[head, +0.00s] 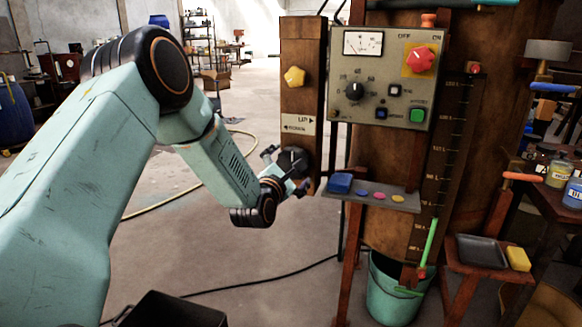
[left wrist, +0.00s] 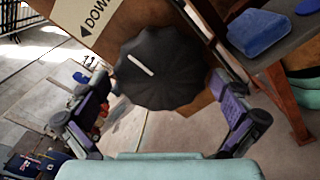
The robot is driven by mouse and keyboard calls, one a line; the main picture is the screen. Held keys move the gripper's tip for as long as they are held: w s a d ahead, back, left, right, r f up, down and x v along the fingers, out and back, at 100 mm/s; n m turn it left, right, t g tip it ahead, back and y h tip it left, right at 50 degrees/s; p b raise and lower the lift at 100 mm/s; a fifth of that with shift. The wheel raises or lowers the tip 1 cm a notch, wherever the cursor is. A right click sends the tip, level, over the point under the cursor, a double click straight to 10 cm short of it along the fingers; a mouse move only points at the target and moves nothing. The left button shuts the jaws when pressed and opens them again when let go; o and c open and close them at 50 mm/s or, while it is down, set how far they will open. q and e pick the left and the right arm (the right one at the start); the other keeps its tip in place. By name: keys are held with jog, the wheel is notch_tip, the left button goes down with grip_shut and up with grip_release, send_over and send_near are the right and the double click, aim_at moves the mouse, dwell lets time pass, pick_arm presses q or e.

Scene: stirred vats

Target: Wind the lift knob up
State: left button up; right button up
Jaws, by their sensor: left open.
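The lift knob (head: 292,160) is a black round knob low on a wooden post, below a white sign (head: 299,124) with UP and DOWN arrows. In the left wrist view the knob (left wrist: 158,72) has a scalloped edge and a white line pointing to the upper left. My left gripper (head: 286,170) is open at the knob, partly covering it in the head view. In the left wrist view its two purple-padded fingers stand on either side of the knob, with visible gaps. I cannot tell how far the fingertips reach over it. My right gripper is not in view.
A yellow knob (head: 294,77) sits higher on the post. Right of it is a control panel (head: 384,80) with a dial and red knob. A small shelf (head: 398,200) holds a blue block (head: 340,183). A green bucket (head: 392,290) stands below. Floor on the left is mostly open.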

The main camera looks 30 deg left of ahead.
pick_arm(q)
jog(key=shift+d+r, duration=0.1)
jog(key=shift+d, duration=0.15)
jog(key=c, duration=0.3)
jog(key=shift+a, duration=0.1)
jog(key=c, duration=0.8)
jog(key=shift+o, duration=0.2)
jog(key=shift+m, duration=0.4)
